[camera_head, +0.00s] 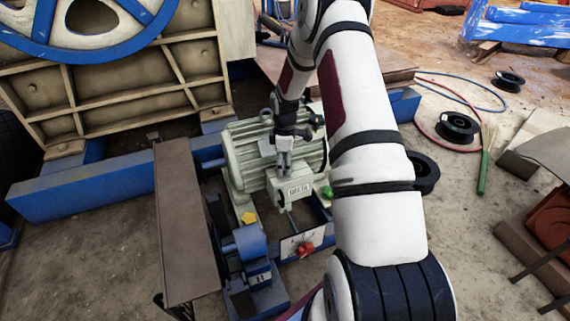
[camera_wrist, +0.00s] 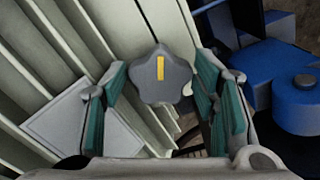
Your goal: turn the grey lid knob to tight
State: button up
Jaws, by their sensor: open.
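The grey lid knob (camera_wrist: 163,80) is a lobed, star-shaped knob with a yellow stripe on its face, in the middle of the wrist view. The stripe runs nearly straight up and down in that view. My gripper (camera_wrist: 161,68) is open, with one teal-padded finger on each side of the knob; whether either pad touches it I cannot tell. In the head view my gripper (camera_head: 284,168) points down at the pale green ribbed motor (camera_head: 243,152), above its labelled box (camera_head: 294,190). The grey knob cannot be made out there.
A yellow star knob (camera_head: 248,218), a red knob (camera_head: 305,249) and a green knob (camera_head: 327,193) are nearby. A blue machine part (camera_wrist: 300,100) lies right of the gripper. A brown plate (camera_head: 185,220) and the large crusher (camera_head: 110,75) stand to the left.

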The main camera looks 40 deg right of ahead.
jog(key=c, duration=0.9)
jog(key=shift+o, duration=0.2)
jog(key=shift+m, duration=0.3)
jog(key=m+p, duration=0.2)
jog(key=m, duration=0.1)
jog(key=shift+a+m, duration=0.1)
jog(key=shift+m, duration=0.2)
jog(key=m+p, duration=0.2)
jog(key=m, duration=0.3)
jog(key=shift+s+a, duration=0.1)
jog(key=m+p, duration=0.1)
jog(key=m, duration=0.4)
jog(key=shift+a, duration=0.1)
jog(key=shift+a+m+p, duration=0.1)
jog(key=shift+m+p, duration=0.45)
jog(key=shift+m, duration=1.55)
